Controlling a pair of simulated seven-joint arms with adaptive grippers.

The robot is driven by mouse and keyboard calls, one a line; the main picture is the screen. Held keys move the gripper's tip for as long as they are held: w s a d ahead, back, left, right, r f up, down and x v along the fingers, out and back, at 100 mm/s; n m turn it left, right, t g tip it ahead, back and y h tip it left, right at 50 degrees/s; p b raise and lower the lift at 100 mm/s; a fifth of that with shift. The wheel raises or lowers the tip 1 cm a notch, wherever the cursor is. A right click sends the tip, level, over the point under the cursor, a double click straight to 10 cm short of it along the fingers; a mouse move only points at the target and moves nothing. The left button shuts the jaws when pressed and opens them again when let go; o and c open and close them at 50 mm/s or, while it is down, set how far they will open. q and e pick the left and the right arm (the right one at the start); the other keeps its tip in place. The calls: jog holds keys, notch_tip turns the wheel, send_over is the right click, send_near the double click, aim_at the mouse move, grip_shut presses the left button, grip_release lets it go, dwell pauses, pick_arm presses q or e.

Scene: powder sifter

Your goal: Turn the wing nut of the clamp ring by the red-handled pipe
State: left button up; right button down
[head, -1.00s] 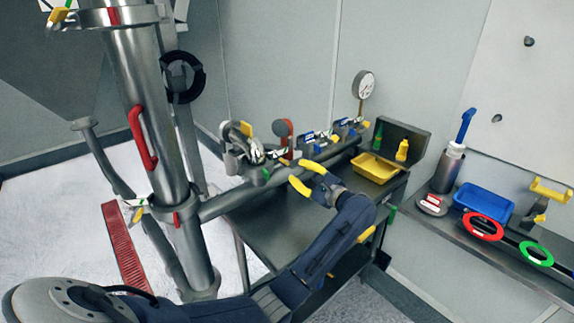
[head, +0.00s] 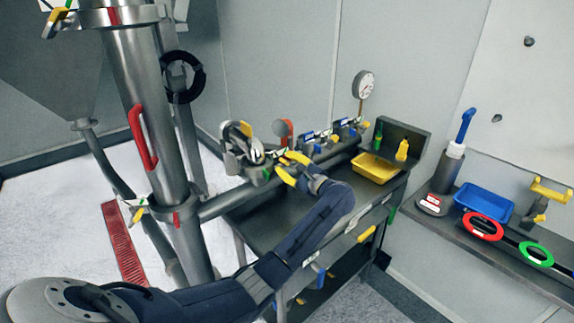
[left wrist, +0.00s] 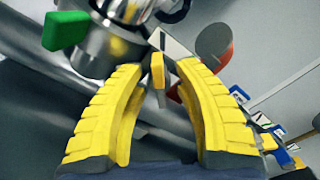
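My left gripper (head: 288,166) is open beside the clamp and pipe fittings on the bench. In the left wrist view its yellow fingers (left wrist: 160,66) stand apart on either side of a small yellow-orange tab (left wrist: 158,72), which looks like a wing nut. I cannot tell if either finger touches it. A silver clamp ring (left wrist: 105,45) with a green tab (left wrist: 66,33) is just beyond. A pipe with a red handle or disc (head: 284,131) stands just behind, and the red disc shows in the left wrist view (left wrist: 215,45). My right gripper is not in view.
A large vertical pipe (head: 150,90) with a red handle (head: 142,138) stands at left. On the bench are a gauge (head: 365,84), blue-handled valves and a yellow tray (head: 375,169). A side shelf at right holds a blue tray (head: 483,203) and coloured rings.

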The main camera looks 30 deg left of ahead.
pick_arm(q)
grip_shut()
jog(key=shift+m, duration=0.3)
jog(key=m, duration=0.3)
jog(key=shift+m, duration=0.3)
jog(key=m, duration=0.4)
jog(key=shift+m, duration=0.3)
jog(key=m, duration=0.4)
jog(key=shift+m, duration=2.1)
jog(key=shift+o, duration=0.2)
grip_release()
